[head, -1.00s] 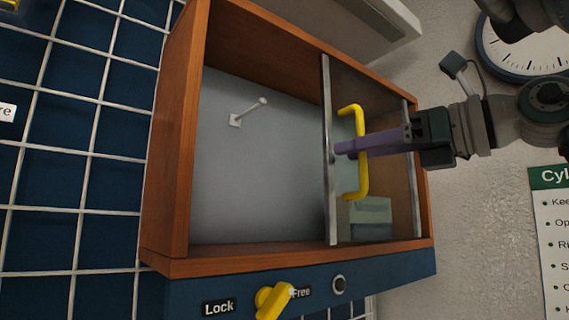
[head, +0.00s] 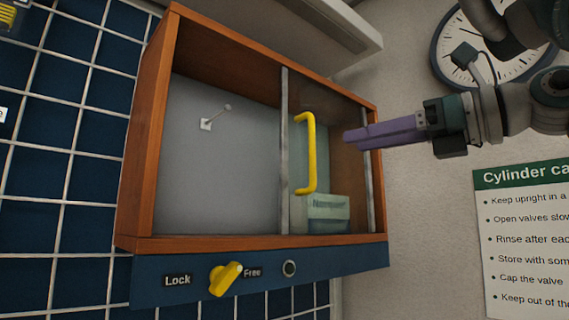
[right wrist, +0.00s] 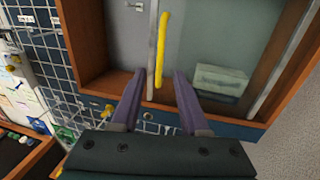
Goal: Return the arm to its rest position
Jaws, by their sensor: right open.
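My right gripper (head: 348,138) comes in from the right in the head view, with its purple fingers pointing left. It stands apart from the yellow handle (head: 306,152) on the sliding pane of the wooden cabinet (head: 143,140). In the right wrist view the two purple fingers (right wrist: 162,80) are spread with nothing between them, and the yellow handle (right wrist: 161,50) shows beyond their tips. My left gripper is not in view.
The cabinet's left half is open, with a small white peg (head: 207,124) inside. A pale green box (head: 328,213) is at lower right. Below is a yellow knob (head: 225,279) between Lock and Free. A clock (head: 455,60) and sign (head: 525,240) are on the wall.

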